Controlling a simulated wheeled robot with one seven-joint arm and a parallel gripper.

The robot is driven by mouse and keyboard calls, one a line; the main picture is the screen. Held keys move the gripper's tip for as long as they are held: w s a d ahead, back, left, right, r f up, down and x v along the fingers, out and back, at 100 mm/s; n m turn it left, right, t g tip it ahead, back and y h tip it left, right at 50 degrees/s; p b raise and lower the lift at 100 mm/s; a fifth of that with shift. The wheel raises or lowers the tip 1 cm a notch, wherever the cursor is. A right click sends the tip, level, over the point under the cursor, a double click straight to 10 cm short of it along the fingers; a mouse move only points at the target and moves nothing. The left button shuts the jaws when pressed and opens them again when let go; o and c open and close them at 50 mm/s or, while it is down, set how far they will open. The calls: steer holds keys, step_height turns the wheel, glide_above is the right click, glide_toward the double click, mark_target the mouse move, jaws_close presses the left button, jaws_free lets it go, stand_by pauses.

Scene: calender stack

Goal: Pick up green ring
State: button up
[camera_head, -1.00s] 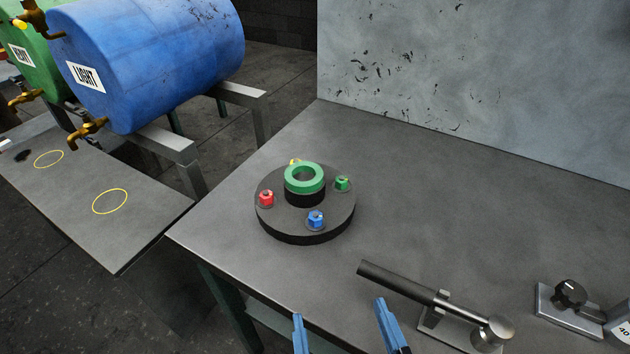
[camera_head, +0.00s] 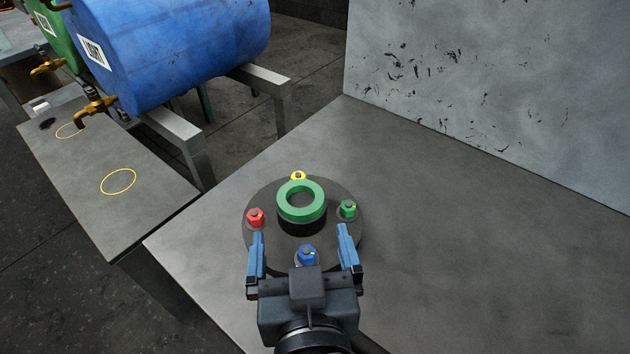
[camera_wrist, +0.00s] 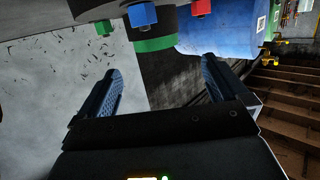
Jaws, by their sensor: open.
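The green ring (camera_head: 300,212) lies flat on top of the short black hub of a round dark base (camera_head: 266,195) on the grey table. In the wrist view, which looks upside down, the ring (camera_wrist: 153,44) shows near the top, ahead of the fingers. My gripper (camera_head: 300,232) is open and empty, its blue fingers spread left and right on the near side of the hub. The fingertips appear above the near part of the base and do not touch the ring. The gripper also fills the lower wrist view (camera_wrist: 160,82).
Around the ring on the base stand a red nut (camera_head: 255,217), a blue nut (camera_head: 307,255), a green nut (camera_head: 348,209) and a yellow one (camera_head: 298,176). A blue barrel (camera_head: 175,55) is at the upper left. The table (camera_head: 480,250) right of the base is clear.

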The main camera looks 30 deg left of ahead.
mark_target(300, 187)
steer(key=shift+d+p+x, duration=0.25)
steer(key=shift+p+x, duration=0.45)
steer(key=shift+x, duration=3.25)
steer(key=shift+w+f, duration=0.1)
steer(key=shift+w, duration=0.05)
steer(key=shift+c, duration=0.4)
steer(key=c, duration=0.9)
steer(key=shift+c, duration=0.2)
